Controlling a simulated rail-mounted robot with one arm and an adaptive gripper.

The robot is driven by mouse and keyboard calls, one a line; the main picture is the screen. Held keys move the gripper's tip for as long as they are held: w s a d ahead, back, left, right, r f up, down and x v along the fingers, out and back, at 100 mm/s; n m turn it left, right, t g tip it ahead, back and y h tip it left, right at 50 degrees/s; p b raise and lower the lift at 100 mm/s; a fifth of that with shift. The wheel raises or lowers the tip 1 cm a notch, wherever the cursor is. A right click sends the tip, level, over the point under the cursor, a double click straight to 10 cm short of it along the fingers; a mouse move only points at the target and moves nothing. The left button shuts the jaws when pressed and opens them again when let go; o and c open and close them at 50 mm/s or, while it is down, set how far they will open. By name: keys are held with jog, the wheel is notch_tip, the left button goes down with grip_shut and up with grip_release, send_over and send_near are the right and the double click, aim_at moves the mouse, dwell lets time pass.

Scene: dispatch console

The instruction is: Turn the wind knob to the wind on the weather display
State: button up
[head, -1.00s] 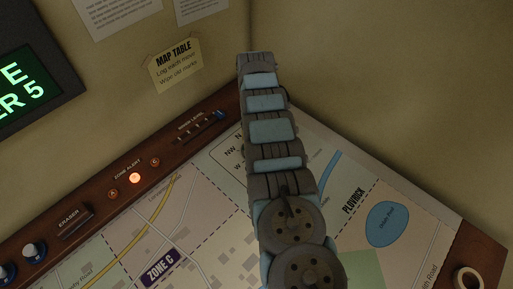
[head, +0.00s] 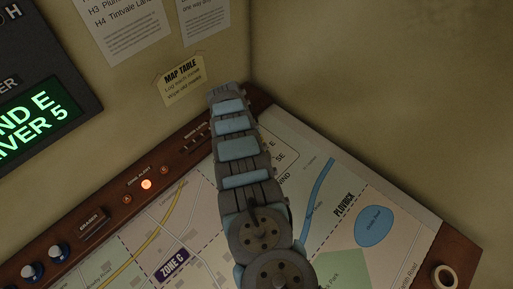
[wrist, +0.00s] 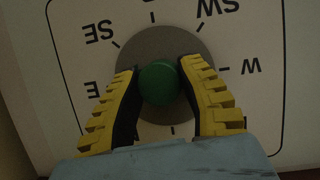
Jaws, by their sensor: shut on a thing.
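The green round wind knob (wrist: 158,82) sits on a grey disc in the middle of a white compass dial (wrist: 255,105) in the wrist view. Labels SE, SW, E and W show upside down. My gripper (wrist: 160,74) has its yellow fingers closed on the knob's two sides. No pointer mark on the knob can be made out. In the head view my arm hides the gripper and knob; only the dial plate's right part (head: 281,157) shows. The weather display (head: 38,113) has green text, cut off at the left, ending in "ND E" and "IVER 5".
The map table (head: 340,250) spreads under my arm. A slider beyond is partly hidden by my arm.

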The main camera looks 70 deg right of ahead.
jog(key=shift+n+p, duration=0.6)
jog(key=shift+f+h, duration=0.1)
jog(key=shift+h, duration=0.2)
jog(key=o, duration=1.2)
jog(key=v, duration=1.2)
jog(key=shift+s, duration=0.1)
